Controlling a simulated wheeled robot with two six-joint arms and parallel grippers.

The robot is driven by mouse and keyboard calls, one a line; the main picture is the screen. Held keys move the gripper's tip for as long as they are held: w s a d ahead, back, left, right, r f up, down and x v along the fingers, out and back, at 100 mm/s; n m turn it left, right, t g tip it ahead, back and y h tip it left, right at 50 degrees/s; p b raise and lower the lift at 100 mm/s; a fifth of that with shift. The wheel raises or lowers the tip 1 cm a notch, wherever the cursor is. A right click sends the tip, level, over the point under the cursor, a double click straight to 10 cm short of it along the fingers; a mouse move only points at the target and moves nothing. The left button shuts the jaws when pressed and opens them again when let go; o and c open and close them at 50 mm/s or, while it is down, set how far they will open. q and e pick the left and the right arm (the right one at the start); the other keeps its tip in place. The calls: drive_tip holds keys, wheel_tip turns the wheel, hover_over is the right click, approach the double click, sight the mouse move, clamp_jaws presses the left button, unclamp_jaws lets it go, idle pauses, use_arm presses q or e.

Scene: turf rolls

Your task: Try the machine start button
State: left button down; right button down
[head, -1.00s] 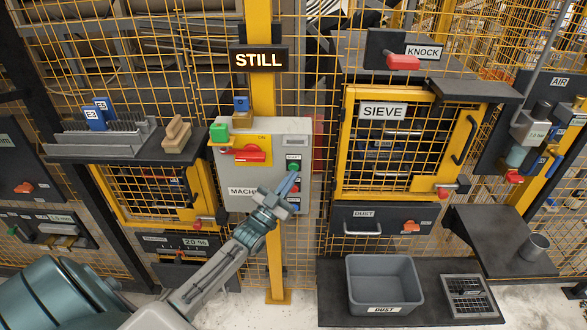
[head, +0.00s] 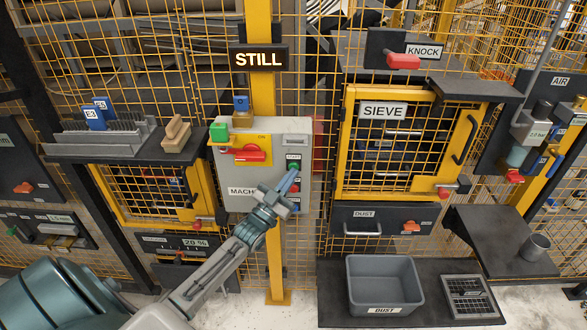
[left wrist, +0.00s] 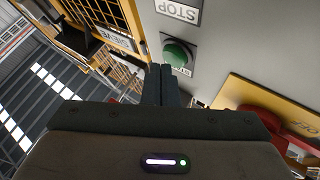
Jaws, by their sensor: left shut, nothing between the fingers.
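The grey machine panel (head: 235,170) is fixed to the yellow post in the head view. Its green start button (head: 293,166) is on the panel's right side, and it shows as a round green cap (left wrist: 178,53) in the left wrist view. My left gripper (head: 292,176) is shut and empty, with its fingertips right at the lower edge of the button. In the left wrist view the closed fingers (left wrist: 167,72) point at the button. I cannot tell whether they touch it. The label near it is partly hidden by the fingers. The sign (head: 259,59) above reads STILL.
A red switch handle (head: 250,153) on a yellow plate is left of the button. A STOP label (left wrist: 178,10) is near it in the wrist view. A SIEVE cage (head: 383,150) stands to the right, with a grey dust bin (head: 350,290) below.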

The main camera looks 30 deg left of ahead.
use_arm(q)
drive_tip(key=shift+w+a, duration=0.2)
drive_tip(key=shift+w, duration=0.2)
idle(0.3)
drive_tip(key=shift+s+d, duration=0.1)
drive_tip(key=shift+s, duration=0.05)
drive_tip(key=shift+s+d, duration=0.35)
drive_tip(key=shift+s, duration=0.25)
drive_tip(key=shift+p, duration=0.3)
drive_tip(key=s+d, duration=0.1)
drive_tip(key=s+p, duration=0.1)
drive_tip(key=s+d+p, duration=0.1)
drive_tip(key=s, duration=0.1)
drive_tip(key=shift+s+d, duration=0.1)
drive_tip(key=shift+d, duration=0.2)
idle(0.6)
